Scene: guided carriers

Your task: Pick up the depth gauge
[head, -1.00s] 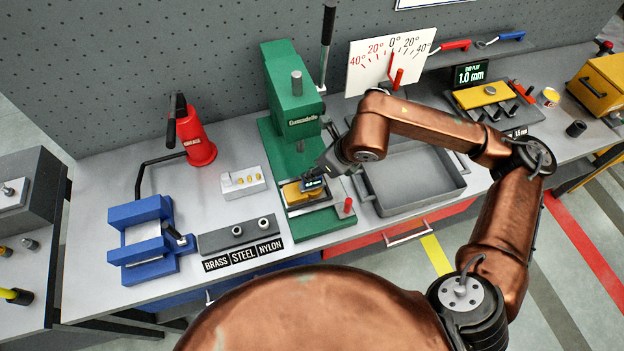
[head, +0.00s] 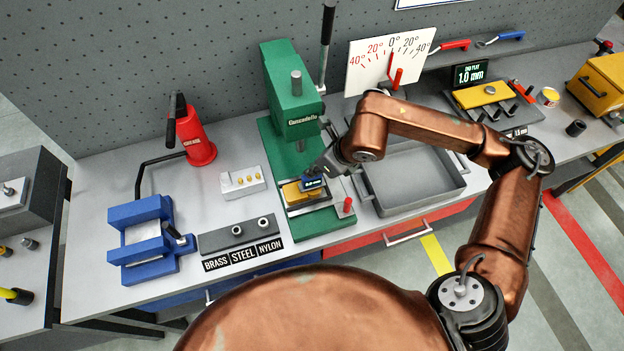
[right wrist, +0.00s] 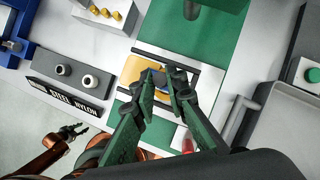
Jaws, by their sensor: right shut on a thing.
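The depth gauge (head: 313,183) is a small dark block with a lit blue display, over the yellow carrier (head: 291,194) in the green press. My right gripper (head: 318,174) is shut on the gauge. In the right wrist view its two green-grey fingers (right wrist: 162,90) close around the gauge (right wrist: 158,79), above the yellow carrier (right wrist: 133,70). The fingers hide part of the gauge, and I cannot tell whether it still touches the carrier. My left gripper (right wrist: 68,133) shows small at the lower left of the right wrist view, too small to read its jaws.
The green press (head: 291,95) rises just behind the gauge. A grey tray (head: 458,184) lies to the right, below my right forearm. Labelled bushings on a grey block (head: 215,240) lie left.

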